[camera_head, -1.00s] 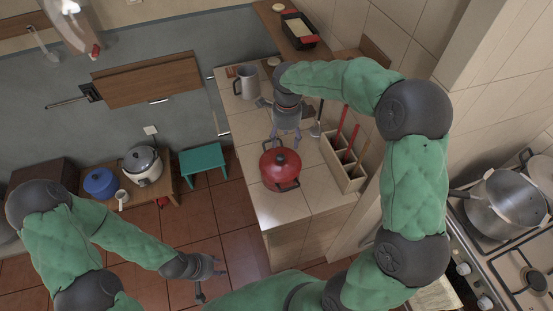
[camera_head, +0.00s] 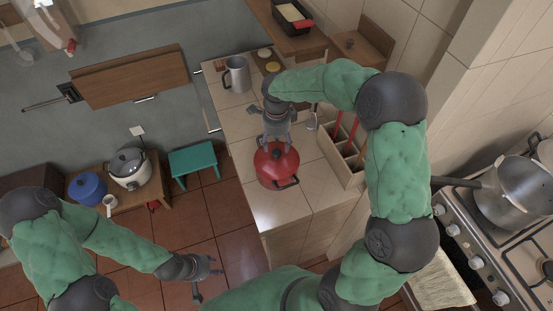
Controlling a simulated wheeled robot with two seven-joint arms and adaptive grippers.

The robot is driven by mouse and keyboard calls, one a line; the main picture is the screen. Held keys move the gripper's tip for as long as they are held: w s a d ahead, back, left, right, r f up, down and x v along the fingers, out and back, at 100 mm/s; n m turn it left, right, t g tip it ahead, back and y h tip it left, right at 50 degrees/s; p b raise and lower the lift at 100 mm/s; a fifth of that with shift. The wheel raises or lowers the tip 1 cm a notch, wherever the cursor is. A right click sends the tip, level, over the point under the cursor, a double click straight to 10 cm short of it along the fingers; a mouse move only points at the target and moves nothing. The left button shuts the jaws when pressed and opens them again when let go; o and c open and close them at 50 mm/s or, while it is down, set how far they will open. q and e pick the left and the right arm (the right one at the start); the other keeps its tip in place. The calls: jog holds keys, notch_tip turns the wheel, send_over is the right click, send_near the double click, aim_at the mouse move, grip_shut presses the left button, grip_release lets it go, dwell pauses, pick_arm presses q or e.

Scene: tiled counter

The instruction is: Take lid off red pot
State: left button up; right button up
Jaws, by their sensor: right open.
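The red pot (camera_head: 266,178) stands on the tiled counter (camera_head: 305,205) with its red lid (camera_head: 276,160) on. A dark side handle shows at its front right. My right gripper (camera_head: 277,142) is open and points down at the lid's far side, its fingers close to the lid knob. The fingers partly hide the knob, and I cannot tell whether they touch it. My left gripper (camera_head: 207,277) hangs low over the floor at the lower left, away from the pot. Its fingers look spread apart, with nothing between them.
A stove with a steel pot (camera_head: 512,195) is at the right. The counter in front of the red pot is clear.

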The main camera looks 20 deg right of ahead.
aim_at(277, 152)
jog(key=shift+s+a+f+b, duration=0.1)
jog(key=shift+f+b, duration=0.05)
jog(key=shift+f, duration=1.25)
jog(key=shift+s+f+b, duration=0.1)
jog(key=shift+f+b, duration=0.05)
jog(key=shift+f, duration=1.2)
grip_shut()
